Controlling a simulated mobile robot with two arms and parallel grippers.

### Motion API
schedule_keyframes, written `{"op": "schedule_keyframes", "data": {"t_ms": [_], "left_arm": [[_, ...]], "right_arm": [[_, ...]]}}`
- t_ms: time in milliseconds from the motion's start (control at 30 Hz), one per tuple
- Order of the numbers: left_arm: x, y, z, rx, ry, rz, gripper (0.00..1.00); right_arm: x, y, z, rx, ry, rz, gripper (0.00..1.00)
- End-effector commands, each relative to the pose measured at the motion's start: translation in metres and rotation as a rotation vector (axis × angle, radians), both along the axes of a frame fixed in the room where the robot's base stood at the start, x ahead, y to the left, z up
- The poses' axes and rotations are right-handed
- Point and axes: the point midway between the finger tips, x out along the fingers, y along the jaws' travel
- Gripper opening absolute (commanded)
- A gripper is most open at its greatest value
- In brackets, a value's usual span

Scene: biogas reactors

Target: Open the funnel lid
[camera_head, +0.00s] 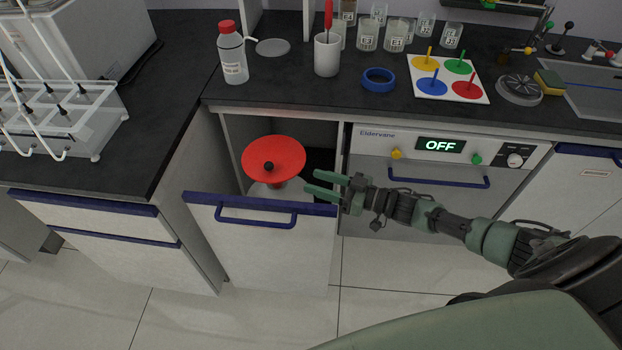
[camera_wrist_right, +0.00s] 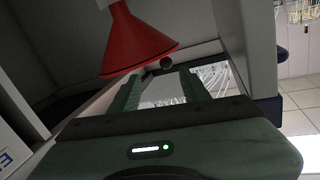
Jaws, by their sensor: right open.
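The red funnel (camera_head: 285,158) is in the pulled-out drawer under the counter. In the head view its top is a flat red disc, the lid, with a small black knob (camera_head: 268,166) in the middle; it lies level and looks shut. My right gripper (camera_head: 311,181) is open and empty, just right of the funnel above the drawer, its fingers pointing left toward it. In the right wrist view the red funnel cone (camera_wrist_right: 138,42) and the dark round knob (camera_wrist_right: 166,62) show beyond the fingertips (camera_wrist_right: 160,82), apart from them. My left gripper is not in view.
The drawer front (camera_head: 265,240) with its blue handle stands out from the cabinet, below my right gripper. The oven (camera_head: 440,170), reading OFF, is behind my right arm. The counter edge overhangs the drawer. A bottle (camera_head: 232,58) and a white cup (camera_head: 327,55) stand above.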

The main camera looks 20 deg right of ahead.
Motion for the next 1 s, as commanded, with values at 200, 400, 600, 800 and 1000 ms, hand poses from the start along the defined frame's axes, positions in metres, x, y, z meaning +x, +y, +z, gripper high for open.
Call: {"op": "schedule_keyframes", "data": {"t_ms": [200, 400, 600, 800, 1000], "left_arm": [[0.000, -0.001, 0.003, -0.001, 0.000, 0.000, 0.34], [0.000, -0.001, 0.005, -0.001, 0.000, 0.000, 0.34], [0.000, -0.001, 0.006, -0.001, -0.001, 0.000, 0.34], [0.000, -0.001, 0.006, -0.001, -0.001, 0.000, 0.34], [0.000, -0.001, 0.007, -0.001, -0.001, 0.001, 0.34]], "right_arm": [[-0.011, -0.013, 0.000, -0.002, 0.002, -0.002, 0.46], [-0.020, -0.023, 0.000, -0.002, 0.002, -0.003, 0.46], [-0.024, -0.028, 0.000, -0.002, 0.000, -0.002, 0.46], [-0.024, -0.028, 0.000, -0.002, 0.000, -0.002, 0.46], [-0.024, -0.028, 0.000, -0.002, 0.000, -0.002, 0.46]]}}
